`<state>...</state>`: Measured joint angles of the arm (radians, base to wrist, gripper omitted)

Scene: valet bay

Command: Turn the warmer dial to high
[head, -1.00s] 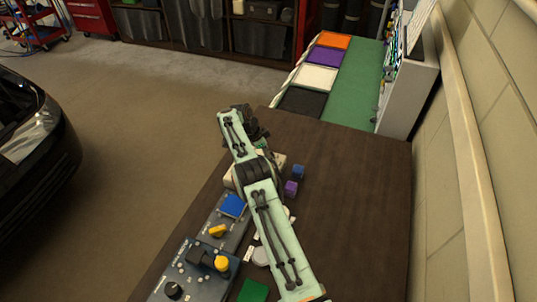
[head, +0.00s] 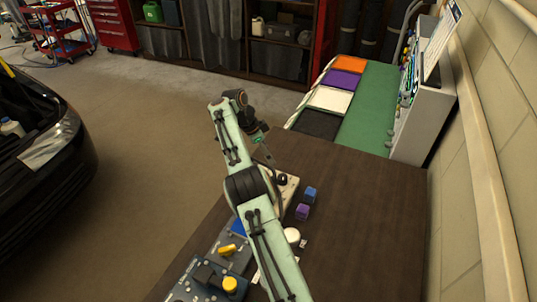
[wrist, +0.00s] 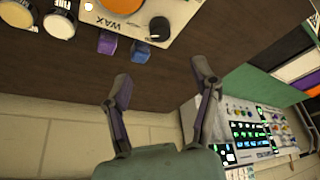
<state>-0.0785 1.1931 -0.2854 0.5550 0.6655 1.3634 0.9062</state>
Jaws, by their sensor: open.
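The warmer is a cream box marked WAX (wrist: 115,25) in the wrist view, at the top edge. Its black dial (wrist: 159,28) has a pale mark whose setting is too small to read. In the head view the dial (head: 282,180) shows on the cream box (head: 288,194), just right of my arm, which hides part of the box. My gripper (wrist: 162,80) is open and empty in the wrist view. Its fingers are apart from the dial, which lies above the gap between them in the picture. In the head view it hangs beyond the box, partly hidden.
A purple block (head: 302,211) and a blue block (head: 310,194) stand close to the warmer. Round-topped jars (wrist: 60,22) are nearby. Yellow-knobbed panels (head: 230,285) line the table's left side. The table's right side (head: 370,225) is clear, with a wall beyond.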

